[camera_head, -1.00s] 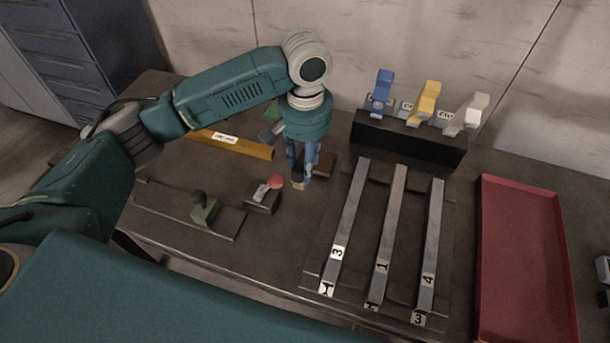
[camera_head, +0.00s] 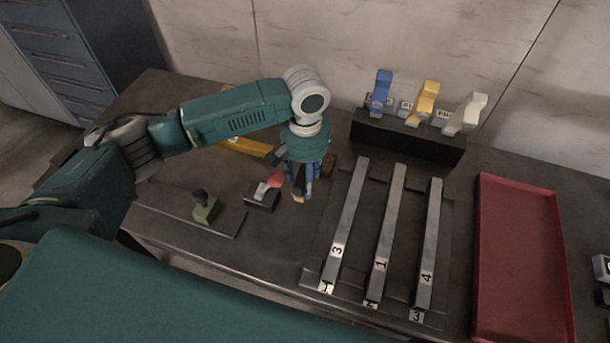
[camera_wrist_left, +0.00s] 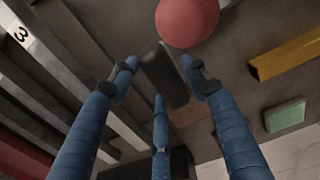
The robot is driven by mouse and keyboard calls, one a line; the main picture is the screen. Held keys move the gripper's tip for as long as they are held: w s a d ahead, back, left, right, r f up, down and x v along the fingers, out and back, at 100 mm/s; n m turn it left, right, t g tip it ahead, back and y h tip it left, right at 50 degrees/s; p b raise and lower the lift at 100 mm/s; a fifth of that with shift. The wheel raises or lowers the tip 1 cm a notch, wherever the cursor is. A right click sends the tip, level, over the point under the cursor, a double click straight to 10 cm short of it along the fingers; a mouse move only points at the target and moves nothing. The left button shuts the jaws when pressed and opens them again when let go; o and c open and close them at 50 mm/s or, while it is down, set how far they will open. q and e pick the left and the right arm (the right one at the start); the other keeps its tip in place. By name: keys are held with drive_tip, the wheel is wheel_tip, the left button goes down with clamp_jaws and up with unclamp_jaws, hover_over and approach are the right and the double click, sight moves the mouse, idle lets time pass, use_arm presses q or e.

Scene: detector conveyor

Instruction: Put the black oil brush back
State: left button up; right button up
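My left gripper (camera_head: 302,188) points down above the dark table, with three blue fingers around the black oil brush. In the left wrist view the brush's black handle (camera_wrist_left: 165,75) lies between the fingertips. In the head view a tan tip (camera_head: 298,198) shows below the fingers; most of the brush is hidden by them. A small brown block (camera_head: 328,166) sits on the table behind and to the right of the gripper; a brown patch (camera_wrist_left: 190,112) shows beyond the handle in the wrist view. My right gripper is not in view.
A red-knobbed lever (camera_head: 275,181) stands close left of the gripper. A green block with a knob (camera_head: 206,207) is farther left. Numbered metal bars (camera_head: 383,240) lie to the right, beside a red tray (camera_head: 525,260). A black rack (camera_head: 410,138) stands behind.

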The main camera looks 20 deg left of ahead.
use_arm(q)
drive_tip(key=shift+r, duration=0.1)
wheel_tip(320, 180, up, 12)
drive_tip(key=b, duration=0.2)
idle(0.4)
drive_tip(key=shift+r, duration=0.1)
idle(0.3)
